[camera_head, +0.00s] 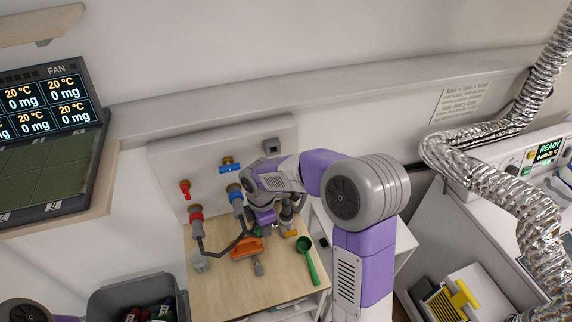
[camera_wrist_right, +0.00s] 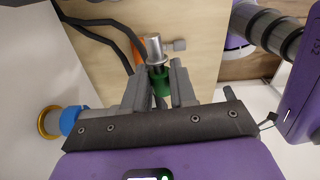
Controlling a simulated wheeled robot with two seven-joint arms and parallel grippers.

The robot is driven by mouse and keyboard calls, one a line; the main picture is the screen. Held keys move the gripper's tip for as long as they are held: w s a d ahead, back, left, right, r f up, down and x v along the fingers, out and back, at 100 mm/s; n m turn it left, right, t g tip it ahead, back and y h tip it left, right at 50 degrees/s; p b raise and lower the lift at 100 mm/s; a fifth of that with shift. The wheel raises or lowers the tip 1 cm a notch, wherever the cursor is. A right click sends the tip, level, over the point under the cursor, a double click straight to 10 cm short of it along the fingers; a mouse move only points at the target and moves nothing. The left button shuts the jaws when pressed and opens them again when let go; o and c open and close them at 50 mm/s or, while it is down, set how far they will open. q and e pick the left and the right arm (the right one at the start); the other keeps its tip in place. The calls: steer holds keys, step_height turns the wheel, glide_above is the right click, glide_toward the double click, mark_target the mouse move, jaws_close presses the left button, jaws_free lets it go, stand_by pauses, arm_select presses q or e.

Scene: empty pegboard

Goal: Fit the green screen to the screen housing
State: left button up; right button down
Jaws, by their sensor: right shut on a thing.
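The green screen shows in the right wrist view as a silver metal cylinder (camera_wrist_right: 153,48) on a green base (camera_wrist_right: 161,83). My right gripper (camera_wrist_right: 160,95) is shut on its green base, with the metal end pointing out past the fingertips. I cannot make out for sure which fitting is the screen housing. A grey metal piece with a yellow base (camera_head: 290,232) stands just right of the gripper. My left gripper is out of view.
The wall panel (camera_head: 165,160) carries red and blue fittings (camera_head: 230,167) with dark hoses running down. The worktop's front is clear. A grey bin (camera_head: 110,292) stands left.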

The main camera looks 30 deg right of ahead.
steer(key=d+r+n+p, duration=0.3)
steer(key=d+r+n, duration=0.1)
steer(key=r+n, duration=0.4)
steer(key=d+r+n+p, duration=0.3)
steer(key=r+n, duration=0.5)
steer(key=n, duration=0.1)
steer(key=shift+w+d+r, duration=0.2)
steer(key=shift+d+r, duration=0.15)
steer(key=shift+w+d+p, duration=0.2)
steer(key=shift+w+p, duration=0.7)
steer(key=shift+w, duration=0.05)
steer(key=shift+w+d+p, duration=0.25)
steer(key=shift+w+p, duration=0.6)
steer(key=shift+w, duration=0.1)
steer(key=shift+w+d+p, duration=0.2)
steer(key=shift+w+p, duration=0.7)
steer(key=shift+w, duration=0.05)
steer(key=shift+p, duration=0.7)
